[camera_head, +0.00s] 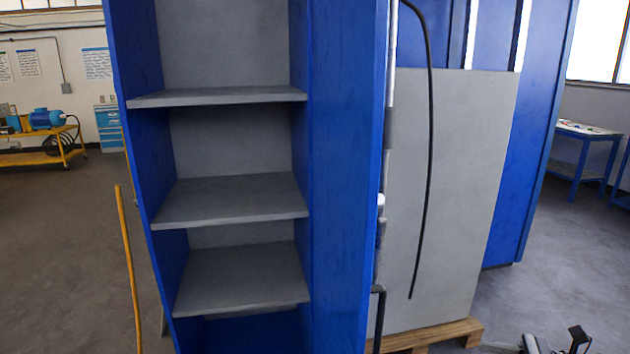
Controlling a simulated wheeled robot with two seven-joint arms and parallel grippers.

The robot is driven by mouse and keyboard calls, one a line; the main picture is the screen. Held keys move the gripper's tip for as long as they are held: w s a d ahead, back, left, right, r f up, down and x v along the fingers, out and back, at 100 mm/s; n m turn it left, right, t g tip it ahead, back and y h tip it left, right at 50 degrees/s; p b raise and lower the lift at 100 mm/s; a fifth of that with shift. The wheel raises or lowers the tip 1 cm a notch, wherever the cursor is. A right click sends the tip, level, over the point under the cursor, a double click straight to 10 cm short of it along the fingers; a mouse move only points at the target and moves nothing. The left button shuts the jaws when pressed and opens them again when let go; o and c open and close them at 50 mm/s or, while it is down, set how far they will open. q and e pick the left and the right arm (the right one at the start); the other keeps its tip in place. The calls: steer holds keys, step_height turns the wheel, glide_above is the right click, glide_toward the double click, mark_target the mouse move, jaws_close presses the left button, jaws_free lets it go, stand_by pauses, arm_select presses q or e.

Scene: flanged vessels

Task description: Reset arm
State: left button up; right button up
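My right gripper (556,343) shows at the bottom right edge, with its two dark fingertips apart and nothing visible between them. Most of it and its arm are cut off by the frame. It is to the right of the wooden pallet and well clear of the shelves. My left gripper is not in view. No flanged vessel is visible.
A blue cabinet with empty grey shelves (230,201) stands close in front. A grey panel (465,190) stands on a wooden pallet (440,334) to its right, with a black cable (428,150) hanging before it. A yellow pole (130,265) stands left. Floor is open at both sides.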

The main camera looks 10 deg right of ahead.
steer(key=s+a+r+n+g+h, duration=0.3)
steer(key=s+a+n, duration=0.15)
steer(key=a, duration=0.35)
steer(key=s+a+r+n+g+h, duration=0.2)
steer(key=s+a+r+n+g, duration=0.1)
steer(key=a+n, duration=0.4)
steer(key=s+a+f+n+t+h, duration=0.3)
steer(key=s+n+h, duration=0.4)
steer(key=s+n, duration=0.3)
steer(key=a+t, duration=0.1)
steer(key=a, duration=0.1)
steer(key=shift+s+a+f, duration=0.15)
steer(key=shift+s+a, duration=0.05)
steer(key=shift+a, duration=0.15)
